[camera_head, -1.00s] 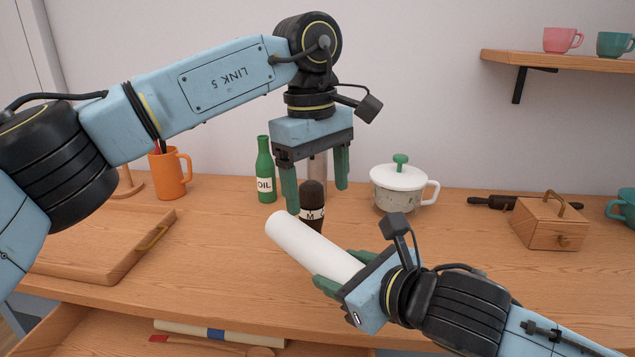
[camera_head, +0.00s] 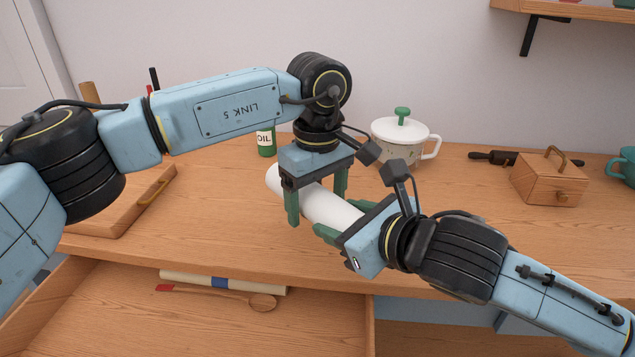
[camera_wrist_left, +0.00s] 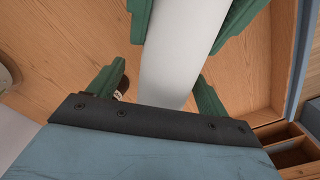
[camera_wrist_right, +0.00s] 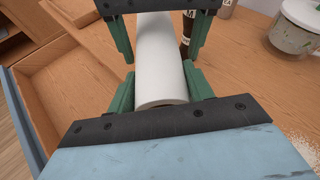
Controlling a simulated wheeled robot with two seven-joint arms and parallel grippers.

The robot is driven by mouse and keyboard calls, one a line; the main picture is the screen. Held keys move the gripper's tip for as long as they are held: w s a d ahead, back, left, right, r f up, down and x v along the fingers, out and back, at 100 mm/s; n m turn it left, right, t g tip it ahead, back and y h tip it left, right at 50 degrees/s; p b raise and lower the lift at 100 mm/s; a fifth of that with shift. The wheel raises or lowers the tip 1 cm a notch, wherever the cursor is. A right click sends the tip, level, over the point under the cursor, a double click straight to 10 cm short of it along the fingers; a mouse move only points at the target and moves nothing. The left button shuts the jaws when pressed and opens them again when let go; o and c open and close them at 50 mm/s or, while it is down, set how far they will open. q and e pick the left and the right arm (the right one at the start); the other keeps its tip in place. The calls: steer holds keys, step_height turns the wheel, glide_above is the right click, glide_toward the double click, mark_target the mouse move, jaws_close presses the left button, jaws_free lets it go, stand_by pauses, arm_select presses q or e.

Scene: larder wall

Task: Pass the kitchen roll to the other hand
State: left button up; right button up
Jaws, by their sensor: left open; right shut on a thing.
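The white kitchen roll (camera_head: 326,208) is held above the counter by my right gripper (camera_head: 338,225), whose green fingers are closed around its right end. The roll also shows in the left wrist view (camera_wrist_left: 180,60) and the right wrist view (camera_wrist_right: 160,60). My left gripper (camera_head: 316,205) points down over the roll's left part, with its open fingers on either side of it. In the left wrist view, gaps show between the roll and the left fingers (camera_wrist_left: 160,90). Part of the roll is hidden behind the left gripper.
An open drawer (camera_head: 110,290) with a wooden spoon (camera_head: 262,302) lies below. Behind stand a green oil bottle (camera_head: 266,142) and a white lidded pot (camera_head: 398,140). A wooden box (camera_head: 548,182) is at right, a board (camera_head: 135,205) at left. A dark bottle (camera_wrist_right: 187,30) stands near the roll.

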arm_select(q)
steer(key=c, duration=0.9)
steer(key=shift+c, duration=0.9)
arm_select(e)
steer(key=o, duration=1.3)
steer(key=shift+s+a, duration=0.1)
steer(key=shift+c, duration=0.2)
steer(key=shift+o, duration=0.3)
